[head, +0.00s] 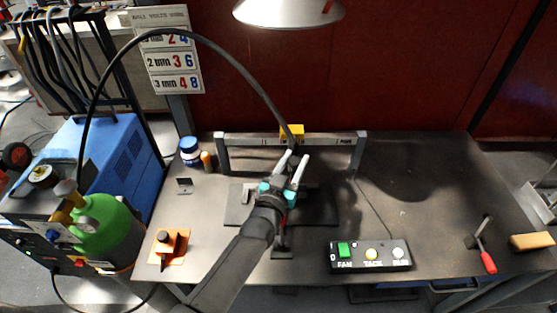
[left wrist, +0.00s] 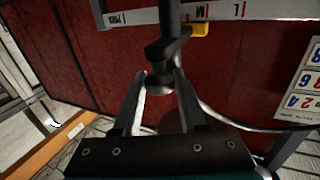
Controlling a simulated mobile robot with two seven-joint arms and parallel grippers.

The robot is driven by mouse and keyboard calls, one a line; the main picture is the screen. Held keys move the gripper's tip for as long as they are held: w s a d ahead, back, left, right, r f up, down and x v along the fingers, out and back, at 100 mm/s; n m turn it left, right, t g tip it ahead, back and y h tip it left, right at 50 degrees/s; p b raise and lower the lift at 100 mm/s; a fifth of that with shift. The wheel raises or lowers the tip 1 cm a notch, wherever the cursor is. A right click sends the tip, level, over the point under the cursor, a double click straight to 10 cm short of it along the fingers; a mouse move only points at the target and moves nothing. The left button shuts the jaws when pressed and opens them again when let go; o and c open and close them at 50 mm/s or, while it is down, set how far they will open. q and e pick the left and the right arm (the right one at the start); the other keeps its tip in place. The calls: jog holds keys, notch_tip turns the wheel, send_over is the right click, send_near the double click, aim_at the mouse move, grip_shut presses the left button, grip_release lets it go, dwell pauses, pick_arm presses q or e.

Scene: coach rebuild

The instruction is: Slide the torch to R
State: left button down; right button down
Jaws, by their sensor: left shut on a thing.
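My left gripper (head: 294,164) comes in from the left and is shut on the torch, in front of the rail (head: 235,139). In the left wrist view the dark torch (left wrist: 168,48) stands between the fingers of this gripper (left wrist: 160,86). A yellow block (head: 291,130) sits on the rail's middle part, behind the torch; it also shows in the left wrist view (left wrist: 201,29) close by the letter M. The letter L and a park mark also show on the rail. I cannot make out the letter R. My right gripper is not in view.
A black cable (head: 225,55) arches from the left to the torch. A switch box (head: 370,256) with a green button stands at the front right of the bench (head: 420,210). An orange clamp (head: 169,246) and a red-handled tool (head: 487,259) lie at the sides. A lamp (head: 288,12) hangs above.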

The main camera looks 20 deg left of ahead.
pick_arm(q)
jog(key=shift+w+d, duration=0.2)
jog(key=shift+d, duration=0.2)
jog(key=shift+w+d, duration=0.15)
jog(key=shift+d, duration=0.5)
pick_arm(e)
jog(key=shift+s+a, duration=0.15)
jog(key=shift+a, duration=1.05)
pick_arm(q)
jog(key=shift+r, duration=0.1)
jog(key=c, duration=0.8)
grip_release()
jog(key=shift+c, duration=0.2)
jog(key=o, duration=0.4)
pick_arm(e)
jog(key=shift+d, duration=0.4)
